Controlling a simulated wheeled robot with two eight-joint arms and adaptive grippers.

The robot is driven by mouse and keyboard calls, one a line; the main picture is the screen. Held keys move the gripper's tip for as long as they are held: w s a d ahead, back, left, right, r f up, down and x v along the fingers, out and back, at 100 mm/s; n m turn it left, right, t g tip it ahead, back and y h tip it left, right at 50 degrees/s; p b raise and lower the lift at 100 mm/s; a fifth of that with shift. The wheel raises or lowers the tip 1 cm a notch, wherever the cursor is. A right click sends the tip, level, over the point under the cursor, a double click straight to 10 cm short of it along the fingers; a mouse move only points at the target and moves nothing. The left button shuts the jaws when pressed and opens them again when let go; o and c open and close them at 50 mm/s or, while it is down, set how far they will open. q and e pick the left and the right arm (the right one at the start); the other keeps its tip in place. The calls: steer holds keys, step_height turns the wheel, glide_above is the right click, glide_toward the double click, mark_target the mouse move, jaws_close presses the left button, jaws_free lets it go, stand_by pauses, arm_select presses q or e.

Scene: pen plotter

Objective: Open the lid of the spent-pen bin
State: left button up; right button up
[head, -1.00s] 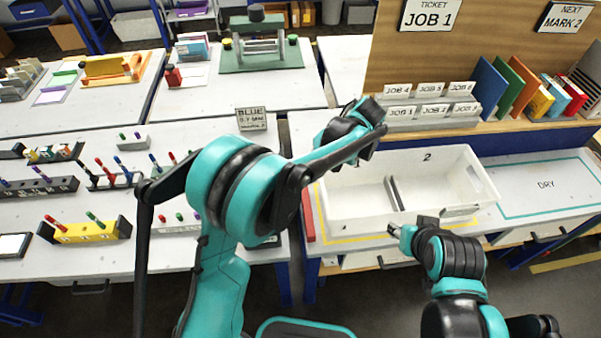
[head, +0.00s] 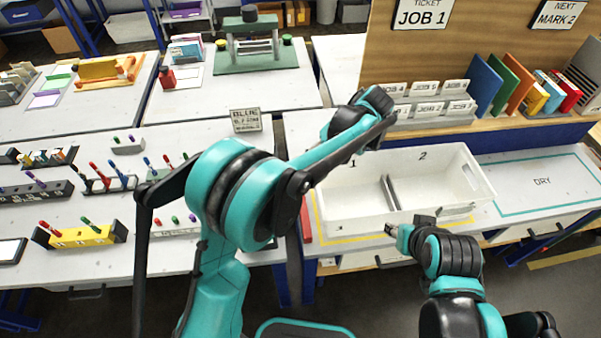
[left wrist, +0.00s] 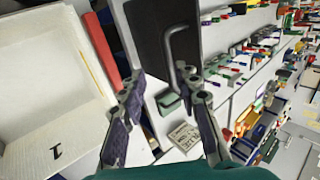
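In the left wrist view a dark flat panel (left wrist: 150,30) with a grey bent bar handle (left wrist: 177,62) lies ahead of my left gripper (left wrist: 163,82); it looks like the spent-pen bin's lid. My left gripper is open, its fingers on either side of the handle's near end; I cannot tell whether they touch it. In the head view my left arm hides that gripper and most of the bin. My right gripper (head: 393,230) is by the front edge of the white tray; its opening is too small to judge.
The white two-part tray (head: 480,190) stands right of my left arm, with a red strip (left wrist: 100,50) beside it. Pen racks, including a yellow block (head: 82,236), fill the left table. A BLUE sign (head: 245,121) stands behind my left arm.

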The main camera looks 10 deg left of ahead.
arm_select(q)
steer(key=v, duration=0.8)
steer(key=shift+d+r, duration=0.1)
steer(key=shift+r, duration=0.05)
steer(key=s+a+t+h, duration=0.1)
steer(key=s+a, duration=0.1)
steer(key=a, duration=0.1)
steer(key=s+a+m+t+h+b, duration=0.1)
steer(key=s+a+h, duration=0.1)
steer(key=s+a, duration=0.1)
steer(key=s+a+m+t+h, duration=0.1)
steer(key=s+a, duration=0.1)
steer(key=a, duration=0.3)
steer(key=shift+s+a+f+b, duration=0.25)
steer(key=shift+s+b, duration=0.1)
steer(key=shift+b, duration=0.05)
steer(key=s+a+f+t+h+b, duration=0.1)
steer(key=s+a+f+t, duration=0.1)
steer(key=s+f+t, duration=0.1)
steer(key=s+a+f+m+t+h, duration=0.1)
steer(key=s+a+f+t+h, duration=0.1)
steer(key=s, duration=0.5)
step_height(320, 180, down, 3)
steer(key=shift+a+r+t+b, duration=0.15)
steer(key=shift+a+t+b, duration=0.2)
steer(key=shift+a+t, duration=0.25)
arm_select(e)
step_height(320, 180, down, 3)
steer(key=shift+f, duration=0.2)
steer(key=shift+c, duration=0.7)
